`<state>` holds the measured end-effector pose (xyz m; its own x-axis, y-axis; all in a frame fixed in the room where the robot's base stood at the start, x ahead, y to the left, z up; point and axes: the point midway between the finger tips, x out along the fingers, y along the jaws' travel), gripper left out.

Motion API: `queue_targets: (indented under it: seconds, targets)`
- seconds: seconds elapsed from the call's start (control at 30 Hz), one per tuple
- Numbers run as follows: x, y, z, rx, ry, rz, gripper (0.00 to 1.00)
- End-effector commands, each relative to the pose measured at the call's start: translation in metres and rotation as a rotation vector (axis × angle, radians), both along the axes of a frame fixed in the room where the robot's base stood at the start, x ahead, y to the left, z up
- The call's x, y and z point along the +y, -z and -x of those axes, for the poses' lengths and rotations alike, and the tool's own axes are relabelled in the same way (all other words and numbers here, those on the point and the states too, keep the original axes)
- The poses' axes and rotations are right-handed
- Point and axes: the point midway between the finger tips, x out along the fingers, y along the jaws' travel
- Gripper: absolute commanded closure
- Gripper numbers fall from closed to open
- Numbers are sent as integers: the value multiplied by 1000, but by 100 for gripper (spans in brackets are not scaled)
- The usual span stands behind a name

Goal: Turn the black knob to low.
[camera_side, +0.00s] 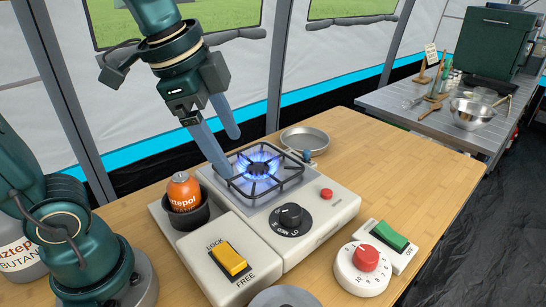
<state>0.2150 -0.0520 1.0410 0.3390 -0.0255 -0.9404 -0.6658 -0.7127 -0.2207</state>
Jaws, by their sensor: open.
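The black knob (291,215) sits on the front panel of the white gas stove (325,217). Its dial ring carries white lettering that includes "LO"; the exact pointer position is too small to tell. Blue flames (259,166) burn under the black pan support (277,185). My gripper (224,150) is open and empty, its two blue fingers pointing down at the back left of the burner. It is well behind and above the knob, apart from it. Whether the near fingertip touches the stove's edge cannot be told.
An orange canister (184,193) stands in a dark cup at the stove's left. A yellow lock switch (230,261), a white dial with a red centre (366,258) and a green switch (389,236) are near the front. A metal pan (305,140) lies behind. The table's right side is clear.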

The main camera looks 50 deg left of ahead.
Motion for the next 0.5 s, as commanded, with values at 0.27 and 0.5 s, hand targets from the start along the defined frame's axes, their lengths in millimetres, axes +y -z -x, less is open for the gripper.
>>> queue_targets:
  seconds: [0.27, 0.5]
  targets:
    - [-20, 16, -59, 163, 361, -85, 20]
    - [-37, 57, -92, 291, 528, -100, 20]
